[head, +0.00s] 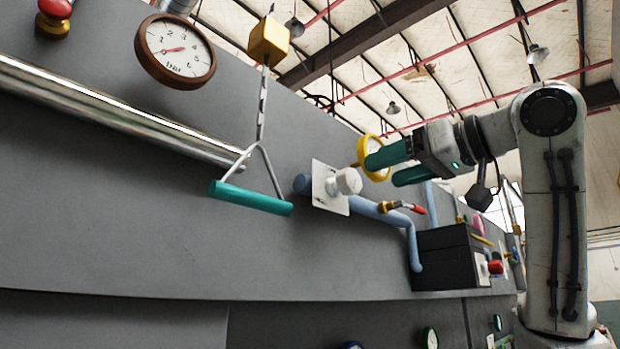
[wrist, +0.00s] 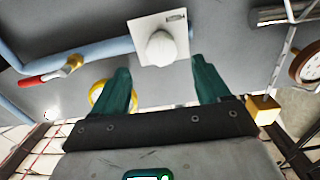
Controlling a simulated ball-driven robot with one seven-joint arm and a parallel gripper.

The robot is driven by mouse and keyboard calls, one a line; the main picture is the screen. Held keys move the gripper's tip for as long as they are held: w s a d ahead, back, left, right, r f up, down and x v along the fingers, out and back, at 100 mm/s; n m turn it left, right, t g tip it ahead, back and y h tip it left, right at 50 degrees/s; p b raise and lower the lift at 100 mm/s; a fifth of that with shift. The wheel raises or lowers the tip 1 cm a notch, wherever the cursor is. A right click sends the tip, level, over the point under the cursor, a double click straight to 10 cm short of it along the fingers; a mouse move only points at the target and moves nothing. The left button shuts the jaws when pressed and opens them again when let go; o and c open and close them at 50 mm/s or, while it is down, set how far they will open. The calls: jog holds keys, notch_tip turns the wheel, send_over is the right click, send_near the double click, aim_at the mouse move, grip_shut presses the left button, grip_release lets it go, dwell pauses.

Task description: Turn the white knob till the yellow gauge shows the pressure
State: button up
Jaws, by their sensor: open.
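The white knob (head: 346,182) sits on a white square plate (head: 326,192) on the grey panel. In the wrist view the knob (wrist: 161,48) lies ahead of and between my two green fingers. My gripper (head: 385,167) is open and empty, to the right of the knob and apart from it in the head view; the wrist view shows the open fingers (wrist: 163,80) too. The yellow-rimmed gauge (head: 374,157) is partly hidden behind a finger in the head view. In the wrist view its yellow rim (wrist: 100,96) shows behind the left finger; its reading cannot be seen.
A brown-rimmed bar gauge (head: 176,51) is at upper left. A green pull handle (head: 250,197) hangs left of the knob under a yellow box (head: 269,41). A blue pipe (head: 372,208) with a red-handled valve (head: 404,207) runs beside the plate. A black box (head: 445,257) juts out at right.

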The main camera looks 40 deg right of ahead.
aim_at(356, 182)
jog(key=w+p, duration=0.2)
jog(key=w, duration=0.3)
jog(key=w+p, duration=0.2)
jog(key=w, duration=0.3)
jog(key=shift+w+a, duration=0.2)
jog(key=shift+w, duration=0.15)
jog(key=c, duration=1)
jog(key=shift+o, duration=0.2)
jog(key=shift+n, duration=0.3)
